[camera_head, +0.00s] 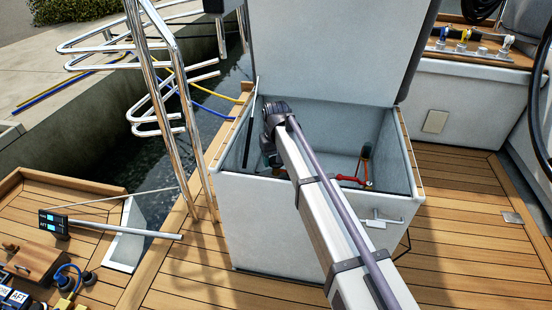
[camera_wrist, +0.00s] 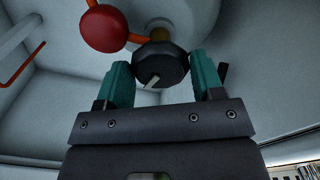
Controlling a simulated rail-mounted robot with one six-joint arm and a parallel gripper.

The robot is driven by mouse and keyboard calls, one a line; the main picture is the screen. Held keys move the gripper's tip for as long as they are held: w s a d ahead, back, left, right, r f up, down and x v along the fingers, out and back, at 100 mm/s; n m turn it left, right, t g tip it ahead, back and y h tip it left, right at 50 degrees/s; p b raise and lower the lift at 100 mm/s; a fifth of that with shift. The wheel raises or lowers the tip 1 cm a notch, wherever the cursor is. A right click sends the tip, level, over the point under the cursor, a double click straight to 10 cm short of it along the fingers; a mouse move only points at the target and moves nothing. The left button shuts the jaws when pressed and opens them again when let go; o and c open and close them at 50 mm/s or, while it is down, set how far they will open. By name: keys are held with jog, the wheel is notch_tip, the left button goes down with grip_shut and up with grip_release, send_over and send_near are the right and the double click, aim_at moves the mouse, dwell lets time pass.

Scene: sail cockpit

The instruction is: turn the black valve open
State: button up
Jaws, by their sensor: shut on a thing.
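The black valve (camera_wrist: 162,60) is a dark faceted knob with a small pale pointer, at the upper middle of the wrist view. My gripper (camera_wrist: 160,75) has teal fingertips on either side of the knob and is shut on it. A red round knob (camera_wrist: 104,28) sits just up and left of the black valve, beside orange piping. In the head view my arm reaches down into the open white locker (camera_head: 300,240). The black valve is hidden there behind my arm.
The locker's raised lid (camera_head: 325,50) stands behind the opening. Red piping (camera_head: 350,180) shows inside on the right. The locker walls are close around my arm. Steel rails (camera_head: 170,90) stand to the left, and clear teak deck (camera_head: 460,210) lies to the right.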

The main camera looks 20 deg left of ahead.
jog(key=n, duration=0.5)
jog(key=shift+n, duration=0.3)
jog(key=n, duration=1)
jog(key=shift+n, duration=2.7)
jog(key=o, duration=0.9)
